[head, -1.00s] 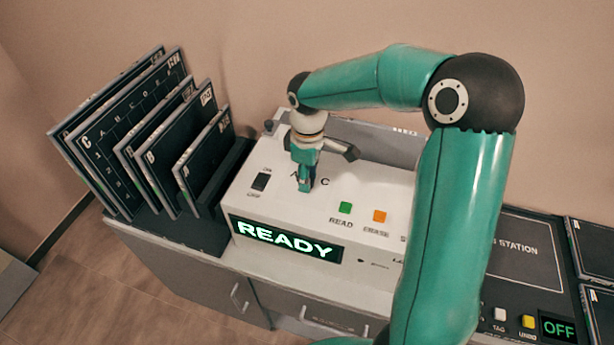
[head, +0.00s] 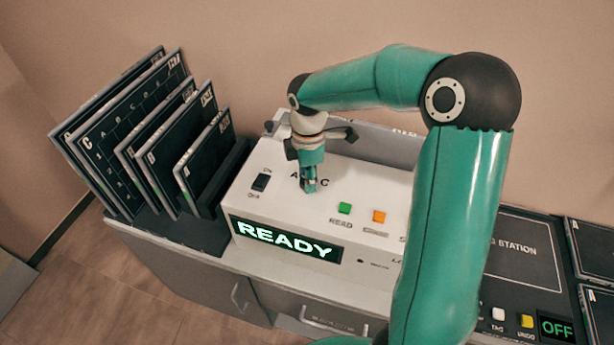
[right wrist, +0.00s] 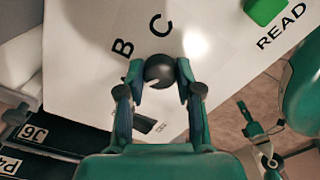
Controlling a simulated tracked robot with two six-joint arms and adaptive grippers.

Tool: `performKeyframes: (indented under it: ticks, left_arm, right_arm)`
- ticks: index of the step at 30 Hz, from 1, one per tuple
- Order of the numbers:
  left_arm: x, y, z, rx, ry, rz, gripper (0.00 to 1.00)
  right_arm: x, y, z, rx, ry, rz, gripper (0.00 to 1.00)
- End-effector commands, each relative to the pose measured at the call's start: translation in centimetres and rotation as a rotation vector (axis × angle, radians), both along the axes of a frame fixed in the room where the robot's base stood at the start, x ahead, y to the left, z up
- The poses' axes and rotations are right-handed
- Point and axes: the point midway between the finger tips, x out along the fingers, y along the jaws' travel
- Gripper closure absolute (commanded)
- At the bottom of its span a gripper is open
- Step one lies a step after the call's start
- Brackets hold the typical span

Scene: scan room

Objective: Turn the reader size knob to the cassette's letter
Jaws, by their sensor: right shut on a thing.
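The reader (head: 290,215) is a white box on the counter, and its display reads READY. Its size knob (right wrist: 160,69) is dark and round, with a short pale mark near its lower left edge in the right wrist view.
A dark rack (head: 232,170) at left holds several upright cassettes (head: 125,140) lettered A, B and C. On the reader are a black switch (head: 261,182), a green READ button (head: 345,208) and an orange button (head: 379,216). A dark station (head: 525,250) is at right.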

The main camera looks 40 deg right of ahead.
Motion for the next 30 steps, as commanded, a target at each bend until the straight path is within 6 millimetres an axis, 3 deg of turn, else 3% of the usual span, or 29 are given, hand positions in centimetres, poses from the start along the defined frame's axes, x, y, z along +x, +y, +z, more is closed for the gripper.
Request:
performKeyframes:
  ticks: [11,12,16,25,30]
  left_arm:
    - [0.0,0.0,0.0,0.000,0.000,0.000,0.60]
    - [0.0,0.0,0.0,0.000,0.000,0.000,0.60]
    - [0.0,0.0,0.0,0.000,0.000,0.000,0.60]
    - [0.0,0.0,0.0,0.000,0.000,0.000,0.60]
    - [0.0,0.0,0.1,0.000,0.000,0.000,0.60]
  right_arm:
    - [0.1,-0.1,0.1,-0.002,-0.002,0.007,1.00]
    - [0.1,-0.1,0.1,-0.002,-0.002,0.007,0.60]
    - [0.0,0.0,0.1,-0.002,-0.001,0.006,0.40]
    - [0.0,0.0,0.1,0.000,-0.001,0.005,0.40]
    - [0.1,0.0,1.3,-0.002,-0.004,0.005,0.40]
